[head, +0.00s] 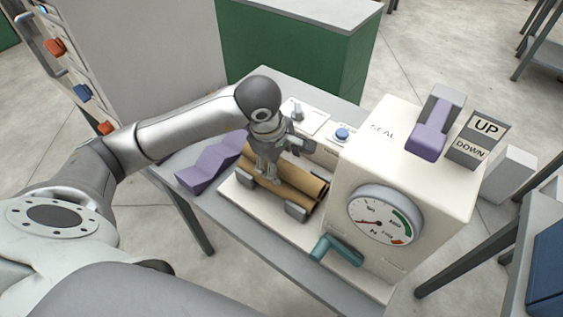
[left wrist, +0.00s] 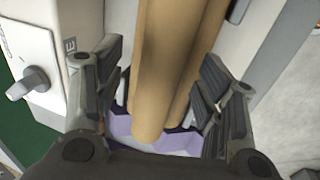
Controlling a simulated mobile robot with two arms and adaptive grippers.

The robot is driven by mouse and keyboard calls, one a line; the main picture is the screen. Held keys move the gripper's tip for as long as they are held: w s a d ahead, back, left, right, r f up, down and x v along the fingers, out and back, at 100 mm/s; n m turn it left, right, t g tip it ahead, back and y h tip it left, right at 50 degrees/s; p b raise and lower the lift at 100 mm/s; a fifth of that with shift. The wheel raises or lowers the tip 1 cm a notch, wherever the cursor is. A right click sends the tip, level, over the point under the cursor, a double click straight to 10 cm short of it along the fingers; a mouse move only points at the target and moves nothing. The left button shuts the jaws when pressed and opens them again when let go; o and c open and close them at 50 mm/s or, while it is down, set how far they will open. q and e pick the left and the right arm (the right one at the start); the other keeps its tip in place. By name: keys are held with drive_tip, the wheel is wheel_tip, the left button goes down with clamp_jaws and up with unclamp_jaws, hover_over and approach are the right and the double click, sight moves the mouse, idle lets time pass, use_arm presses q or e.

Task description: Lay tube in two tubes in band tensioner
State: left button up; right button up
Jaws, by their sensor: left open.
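Brown cardboard tubes (head: 296,187) lie side by side on the cream bed of the band tensioner (head: 243,197), between grey blocks. My left gripper (head: 267,172) is right over the tubes near their left end. In the left wrist view the tubes (left wrist: 167,70) run between the spread fingers of the open left gripper (left wrist: 165,100), with a gap on each side. One tube partly covers the other, and my gripper hides part of them in the head view. The right gripper is not in view.
A purple zigzag rack (head: 212,166) stands left of the bed. The tensioner's cream housing with a gauge (head: 384,215), a purple lever (head: 431,136) and a teal handle (head: 335,250) rises at the right. A blue button (head: 342,134) sits behind the tubes.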

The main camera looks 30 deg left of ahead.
use_arm(q)
drive_tip(key=v, duration=1)
drive_tip(key=shift+r, duration=0.15)
wheel_tip(320, 180, up, 7)
drive_tip(key=p, duration=0.4)
